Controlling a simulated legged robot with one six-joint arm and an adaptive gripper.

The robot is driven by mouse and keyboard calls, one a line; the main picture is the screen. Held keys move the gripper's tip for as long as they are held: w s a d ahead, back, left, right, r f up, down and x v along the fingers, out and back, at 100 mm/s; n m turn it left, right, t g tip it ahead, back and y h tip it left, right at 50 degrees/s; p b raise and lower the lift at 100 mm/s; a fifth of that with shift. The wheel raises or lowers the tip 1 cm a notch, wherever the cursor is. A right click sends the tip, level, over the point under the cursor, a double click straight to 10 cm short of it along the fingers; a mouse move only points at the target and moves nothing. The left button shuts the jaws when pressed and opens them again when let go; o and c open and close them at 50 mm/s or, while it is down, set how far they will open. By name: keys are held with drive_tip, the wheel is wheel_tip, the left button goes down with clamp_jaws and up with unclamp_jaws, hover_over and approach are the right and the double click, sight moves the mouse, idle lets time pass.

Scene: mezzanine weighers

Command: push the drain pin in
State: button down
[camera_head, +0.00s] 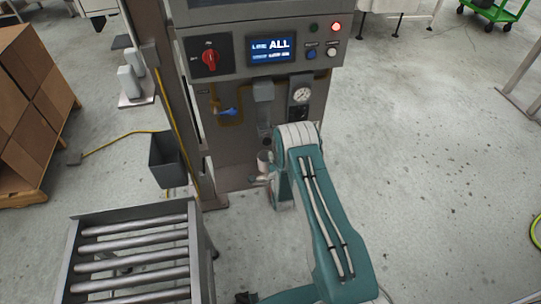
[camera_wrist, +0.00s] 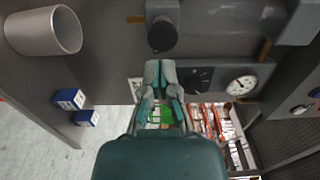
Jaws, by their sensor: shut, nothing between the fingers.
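In the head view my teal arm reaches toward the machine, and my fingertips cannot be clearly made out.
The gauge (camera_wrist: 242,85) and a black dial (camera_wrist: 200,78) are right of my gripper. A grey cylinder (camera_wrist: 45,31) is at upper left. A blue-handled valve (camera_head: 228,112) is left of the filter.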

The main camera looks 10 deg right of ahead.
drive_tip(key=s, duration=0.9)
drive_tip(key=shift+w, duration=0.1)
drive_tip(key=w+r+n+g, duration=0.1)
drive_tip(key=w+r+n, duration=0.15)
drive_tip(key=r, duration=0.45)
drive_tip(key=w+r+n+g, duration=0.2)
drive_tip(key=w+r, duration=0.2)
drive_tip(key=r, duration=0.4)
drive_tip(key=s+r+n+g, duration=0.3)
drive_tip(key=s+r+n, duration=0.15)
drive_tip(key=r, duration=0.95)
drive_tip(key=s+r+n+g, duration=0.35)
drive_tip(key=s+r, duration=0.65)
drive_tip(key=s, duration=0.4)
drive_tip(key=s+r+n+g, duration=0.2)
drive_tip(key=s+n, duration=0.3)
drive_tip(key=s, duration=1.3)
drive_tip(key=shift+s+r+g, duration=0.25)
drive_tip(key=shift+r+g, duration=0.15)
drive_tip(key=shift+g, duration=0.05)
drive_tip(key=shift+n, duration=0.25)
